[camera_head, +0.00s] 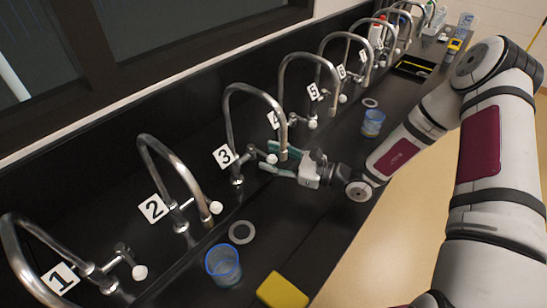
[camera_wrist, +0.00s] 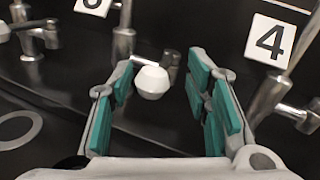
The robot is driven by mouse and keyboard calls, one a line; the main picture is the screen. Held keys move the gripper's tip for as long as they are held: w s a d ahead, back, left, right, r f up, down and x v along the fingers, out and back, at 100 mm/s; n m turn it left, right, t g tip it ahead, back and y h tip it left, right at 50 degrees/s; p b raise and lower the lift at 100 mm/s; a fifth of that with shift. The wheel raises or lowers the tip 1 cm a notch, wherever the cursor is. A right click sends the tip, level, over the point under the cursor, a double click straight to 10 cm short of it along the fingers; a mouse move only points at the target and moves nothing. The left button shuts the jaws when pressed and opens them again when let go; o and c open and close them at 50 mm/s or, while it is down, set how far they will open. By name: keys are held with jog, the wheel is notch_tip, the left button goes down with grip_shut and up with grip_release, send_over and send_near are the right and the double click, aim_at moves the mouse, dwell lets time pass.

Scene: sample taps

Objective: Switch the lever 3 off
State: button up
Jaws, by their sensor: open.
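Tap 3 (camera_head: 232,125) is a curved metal spout beside a white label 3 (camera_head: 224,156). Its lever ends in a white knob (camera_head: 271,158), which also shows in the wrist view (camera_wrist: 151,82). My gripper (camera_head: 280,161) is open at the lever. In the wrist view its green-padded fingers (camera_wrist: 160,68) stand either side of the white knob, with nothing gripped. The knob appears nearer the left finger; I cannot tell whether they touch. The label 3 (camera_wrist: 94,5) is cut off at the top.
Tap 2 (camera_head: 178,165) stands to the left and tap 4 (camera_head: 294,75) close on the right; its label 4 (camera_wrist: 270,40) shows in the wrist view. A blue-rimmed cup (camera_head: 223,266), a grey ring (camera_head: 241,232) and a yellow block (camera_head: 282,291) lie on the front counter.

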grip_shut()
jog(key=shift+s+a+r+m+t+p, duration=0.2)
jog(key=shift+s+m+t+p, duration=0.15)
jog(key=shift+p, duration=0.3)
jog(key=shift+a+f+m+t+h+p, duration=0.1)
jog(key=shift+m+t+h+p, duration=0.15)
jog(key=shift+t+h+p, duration=0.3)
jog(key=shift+w, duration=0.1)
grip_release()
jog(key=shift+f, duration=0.1)
